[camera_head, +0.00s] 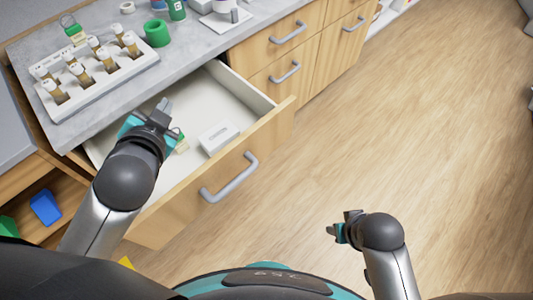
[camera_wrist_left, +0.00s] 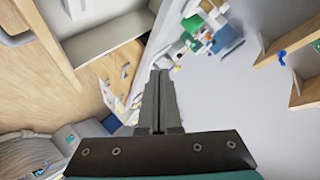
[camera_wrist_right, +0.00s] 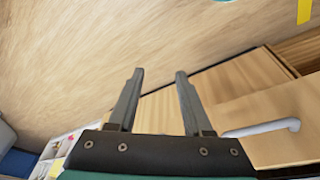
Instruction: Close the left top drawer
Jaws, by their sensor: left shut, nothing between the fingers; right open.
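The wooden drawer (camera_head: 270,140) under the counter is pulled far open, with a grey bar handle (camera_head: 230,178) on its front. A white box (camera_head: 217,137) and a small green-topped item (camera_head: 181,141) lie inside. My left gripper (camera_head: 163,108) is shut and empty, over the open drawer near the counter edge in the picture; its closed fingers (camera_wrist_left: 160,90) show in the left wrist view. My left arm hides part of the drawer's left side. My right gripper (camera_head: 338,229) is open and empty, right of the drawer front and apart from it. The right wrist view shows a wooden front with a handle (camera_wrist_right: 262,128).
The grey counter (camera_head: 188,53) holds a white rack (camera_head: 97,83) of several vials and a green ring-shaped item (camera_head: 157,33). Shut drawers (camera_head: 282,50) stand beyond the open one. The wooden floor (camera_head: 400,130) at right is clear.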

